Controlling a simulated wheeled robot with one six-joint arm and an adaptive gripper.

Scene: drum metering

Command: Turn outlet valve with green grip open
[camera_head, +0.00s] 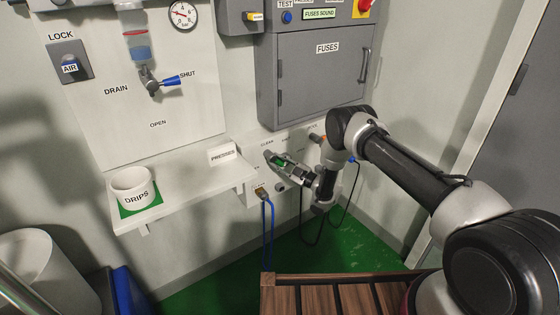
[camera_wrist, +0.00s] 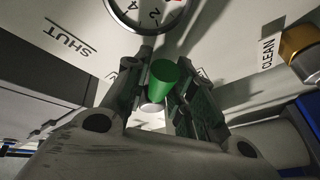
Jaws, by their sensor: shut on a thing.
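The green grip (camera_wrist: 165,80) of the outlet valve shows in the wrist view as a short green cylinder with a pale end below it. My gripper (camera_wrist: 160,88) has a finger on each side of the grip and is shut on it. In the head view, my gripper (camera_head: 275,157) is at the lower wall below the fuse cabinet, with a bit of the green grip (camera_head: 284,160) showing between its fingers. A SHUT label (camera_wrist: 68,38) is on the panel to the left in the wrist view. The valve body is mostly hidden.
A gauge (camera_wrist: 147,12) and a brass fitting (camera_wrist: 302,42) by a CLEAN label are close by. The fuse cabinet (camera_head: 314,78) is above my gripper. A shelf (camera_head: 190,187) with a DRIPS cup (camera_head: 133,184) is to the left. Blue and black hoses hang below.

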